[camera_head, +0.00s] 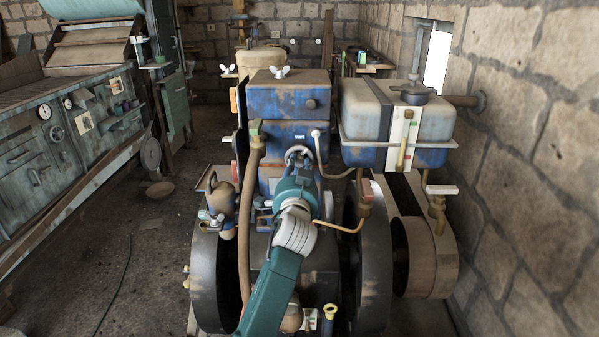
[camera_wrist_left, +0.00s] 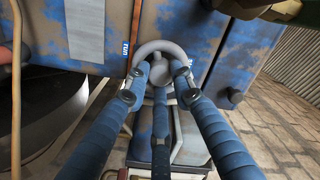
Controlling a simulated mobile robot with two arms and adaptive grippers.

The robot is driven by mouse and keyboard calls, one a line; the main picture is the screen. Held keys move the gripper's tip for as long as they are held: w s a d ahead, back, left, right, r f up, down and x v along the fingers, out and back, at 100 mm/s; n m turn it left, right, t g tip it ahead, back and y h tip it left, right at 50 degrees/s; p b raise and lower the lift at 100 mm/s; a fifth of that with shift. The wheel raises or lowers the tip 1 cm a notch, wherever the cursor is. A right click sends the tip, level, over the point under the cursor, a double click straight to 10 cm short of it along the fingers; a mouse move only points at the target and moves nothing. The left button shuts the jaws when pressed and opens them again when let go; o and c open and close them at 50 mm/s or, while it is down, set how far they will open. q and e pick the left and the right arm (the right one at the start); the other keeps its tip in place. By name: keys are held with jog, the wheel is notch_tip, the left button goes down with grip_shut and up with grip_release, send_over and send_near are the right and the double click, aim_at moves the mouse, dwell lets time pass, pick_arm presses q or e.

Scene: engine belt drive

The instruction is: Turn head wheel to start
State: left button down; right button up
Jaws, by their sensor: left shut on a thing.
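A small grey hand wheel (camera_head: 299,151) sits on the front of the blue engine (camera_head: 292,103). In the left wrist view it shows as a grey ring (camera_wrist_left: 160,47) against the worn blue casing, by a label reading "run". My left gripper (camera_head: 299,164) reaches up to it from below. Its blue fingers (camera_wrist_left: 160,76) are shut on the wheel's lower part in the wrist view, while the upper arc stays clear. The fingers hide the lower part of the ring. My right gripper is not in view.
Large dark flywheels (camera_head: 375,265) stand at both sides of the engine. A blue and white tank (camera_head: 364,108) is at upper right, close to the stone wall (camera_head: 530,130). A brown pipe (camera_head: 248,205) runs just left of my arm. Open floor (camera_head: 130,240) lies at left.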

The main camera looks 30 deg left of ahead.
pick_arm(q)
jog(key=n, duration=0.1)
jog(key=f+n+b, duration=0.1)
jog(key=n, duration=0.1)
jog(key=shift+a+n, duration=0.1)
jog(key=shift+n, duration=0.2)
jog(key=shift+f+n, duration=0.15)
jog(key=shift+n, duration=1.05)
jog(key=c, duration=1.5)
grip_release()
jog(key=shift+s, duration=0.1)
jog(key=shift+o, duration=0.2)
jog(key=shift+r+n, duration=0.2)
jog(key=shift+n, duration=0.1)
jog(key=shift+r, duration=0.1)
